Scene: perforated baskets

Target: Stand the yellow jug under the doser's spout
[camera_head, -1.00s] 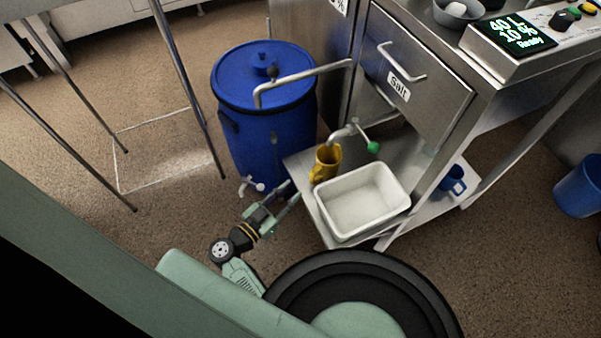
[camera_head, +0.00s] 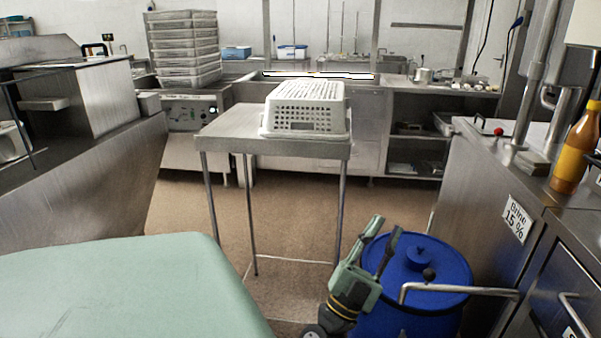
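The yellow jug and the doser's spout are outside the current view. My gripper (camera_head: 387,225) points upward at the lower middle, in front of the blue barrel. Its two green fingers are apart, and nothing shows between them.
A blue lidded barrel (camera_head: 418,262) stands at the lower right, with a bent metal pipe (camera_head: 460,290) over it. The steel counter (camera_head: 490,170) labelled "Brine 15 %" lies right, with a yellow bottle (camera_head: 577,150) on it. A steel table (camera_head: 235,135) carries a white perforated basket (camera_head: 305,112).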

